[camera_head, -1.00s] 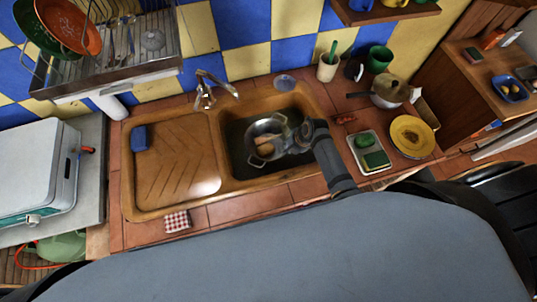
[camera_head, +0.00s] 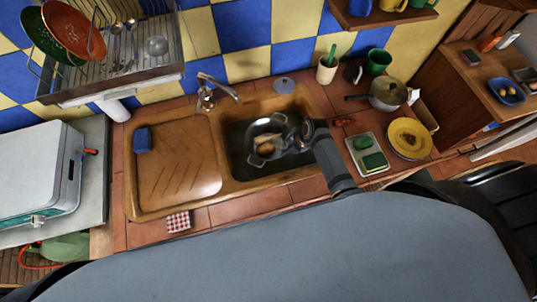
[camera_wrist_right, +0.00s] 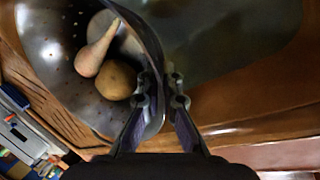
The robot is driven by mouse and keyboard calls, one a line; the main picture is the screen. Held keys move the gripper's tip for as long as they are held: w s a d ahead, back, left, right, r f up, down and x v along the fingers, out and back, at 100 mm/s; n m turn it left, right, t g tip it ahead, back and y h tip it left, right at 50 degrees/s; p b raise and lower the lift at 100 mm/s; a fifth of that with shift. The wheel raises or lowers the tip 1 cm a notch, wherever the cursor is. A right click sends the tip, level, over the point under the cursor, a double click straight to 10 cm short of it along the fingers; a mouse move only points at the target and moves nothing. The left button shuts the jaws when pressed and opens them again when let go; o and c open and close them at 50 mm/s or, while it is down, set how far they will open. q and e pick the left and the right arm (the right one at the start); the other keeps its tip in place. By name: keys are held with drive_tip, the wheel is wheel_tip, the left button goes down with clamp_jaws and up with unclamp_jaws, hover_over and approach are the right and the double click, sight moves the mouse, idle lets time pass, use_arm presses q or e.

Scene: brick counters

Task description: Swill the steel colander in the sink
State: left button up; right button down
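The steel colander (camera_head: 258,130) is in the dark sink basin (camera_head: 237,160), tilted, with two side handles. It holds brown and beige food. In the right wrist view the perforated colander (camera_wrist_right: 50,45) contains a round brown potato-like item (camera_wrist_right: 116,81) and a long pale one (camera_wrist_right: 96,52). My right gripper (camera_head: 297,140) is at the colander's right side. In the right wrist view its fingers (camera_wrist_right: 161,90) are closed on either side of the rim. I cannot tell whether the colander touches the basin floor. My left gripper is not in view.
The faucet (camera_head: 216,88) stands behind the basin. A wooden drainboard (camera_head: 175,160) with a blue sponge (camera_head: 142,140) is left. A saucepan (camera_head: 386,95), yellow plate (camera_head: 409,139) and tray with green items (camera_head: 364,142) are right. A dish rack (camera_head: 120,78) hangs upper left.

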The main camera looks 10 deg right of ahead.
drive_tip(key=shift+r, duration=4.15)
